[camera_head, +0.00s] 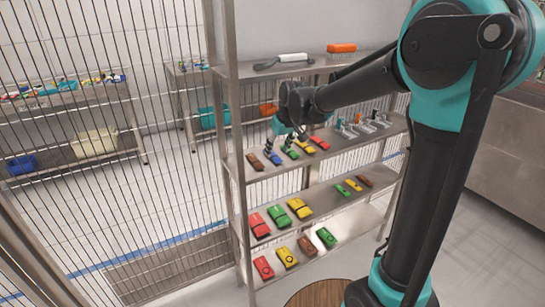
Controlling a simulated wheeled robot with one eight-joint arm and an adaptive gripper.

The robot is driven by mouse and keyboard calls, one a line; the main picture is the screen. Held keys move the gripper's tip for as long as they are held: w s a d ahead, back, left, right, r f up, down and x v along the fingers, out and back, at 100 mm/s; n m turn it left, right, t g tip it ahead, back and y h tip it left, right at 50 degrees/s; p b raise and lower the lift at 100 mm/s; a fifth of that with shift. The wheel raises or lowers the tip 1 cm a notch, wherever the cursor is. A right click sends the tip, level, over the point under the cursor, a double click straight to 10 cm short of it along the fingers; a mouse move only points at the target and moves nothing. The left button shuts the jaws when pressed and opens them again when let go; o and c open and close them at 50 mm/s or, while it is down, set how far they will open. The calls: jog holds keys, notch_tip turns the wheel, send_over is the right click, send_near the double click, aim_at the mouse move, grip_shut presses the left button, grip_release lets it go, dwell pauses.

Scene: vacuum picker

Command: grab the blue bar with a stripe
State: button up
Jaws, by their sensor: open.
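The blue bar (275,158) lies on the second shelf from the top of the metal rack, between a brown bar (255,161) and a green bar (291,153). It is small and partly covered by a dark finger, so I cannot make out its stripe clearly. My gripper (278,146) points down over this row with its dark fingers spread open. The fingertips are close to the blue bar and the green bar; I cannot tell whether they touch either. Nothing is seen held between them.
Yellow (303,147) and red (319,142) bars continue the row, with small metal stands (362,124) to the right. The rack's upright (231,130) stands left of the row. The top shelf (300,66) is above, and lower shelves hold several more coloured bars.

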aim_at(273, 154)
jog(key=shift+w+a+f, duration=0.8)
jog(key=shift+w+f, duration=0.25)
jog(key=shift+w, duration=0.05)
jog(key=shift+w+f, duration=0.15)
jog(key=shift+f, duration=0.2)
jog(key=c, duration=1.2)
